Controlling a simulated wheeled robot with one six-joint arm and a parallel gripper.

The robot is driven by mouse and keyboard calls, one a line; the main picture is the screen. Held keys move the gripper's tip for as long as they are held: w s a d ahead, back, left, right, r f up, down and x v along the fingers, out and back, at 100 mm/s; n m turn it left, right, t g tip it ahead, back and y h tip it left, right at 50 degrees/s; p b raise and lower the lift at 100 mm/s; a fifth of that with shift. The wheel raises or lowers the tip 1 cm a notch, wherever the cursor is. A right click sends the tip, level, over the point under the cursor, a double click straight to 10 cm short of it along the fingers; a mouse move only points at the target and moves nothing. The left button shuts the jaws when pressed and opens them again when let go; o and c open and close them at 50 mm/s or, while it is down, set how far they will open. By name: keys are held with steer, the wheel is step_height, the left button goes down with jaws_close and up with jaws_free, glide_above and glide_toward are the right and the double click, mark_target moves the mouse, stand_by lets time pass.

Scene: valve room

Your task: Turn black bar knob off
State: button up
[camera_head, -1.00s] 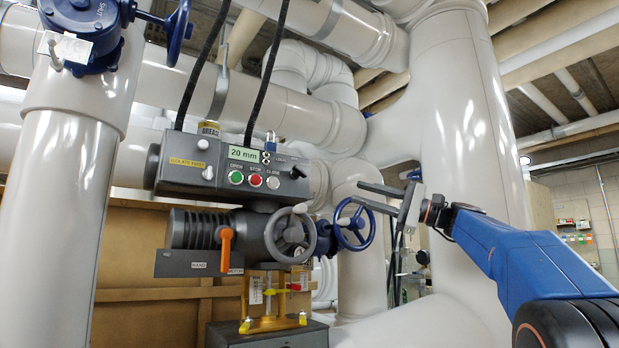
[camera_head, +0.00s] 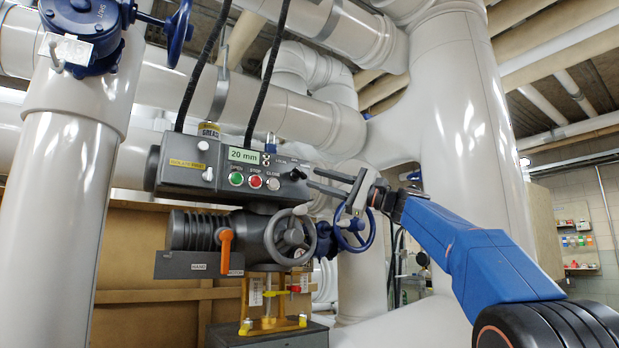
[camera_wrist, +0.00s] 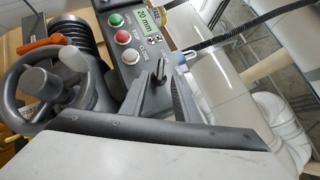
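The black bar knob (camera_head: 297,173) sits at the right end of the front face of the grey control box (camera_head: 205,165). In the wrist view the knob (camera_wrist: 158,78) sticks out toward me, in line with the space between my two fingers. My gripper (camera_head: 313,178) is open and empty. In the head view its fingertips are just right of the knob. I cannot tell whether either finger touches it.
Green, red and grey push buttons (camera_head: 254,181) and a 20 mm display (camera_head: 244,155) are left of the knob. A grey handwheel (camera_head: 290,237) and a blue handwheel (camera_head: 355,231) are below. Black cables (camera_head: 268,70) rise above the box. A large white pipe (camera_head: 465,120) stands behind my arm.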

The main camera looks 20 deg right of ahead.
mark_target(303, 176)
steer(key=shift+x, duration=1.8)
jaws_close()
steer(key=m+t, duration=0.1)
steer(key=m, duration=0.1)
steer(key=m+t, duration=0.1)
steer(key=shift+a+f+t, duration=0.25)
steer(key=shift+t, duration=0.05)
steer(key=shift+s+a+f+m+t+h, duration=0.1)
steer(key=shift+m+t+h, duration=0.1)
steer(key=shift+m+t, duration=0.85)
steer(key=shift+a+f+m+t+h, duration=0.1)
steer(key=shift+m+t+h, duration=0.1)
steer(key=shift+m+t, duration=0.85)
steer(key=shift+m, duration=0.6)
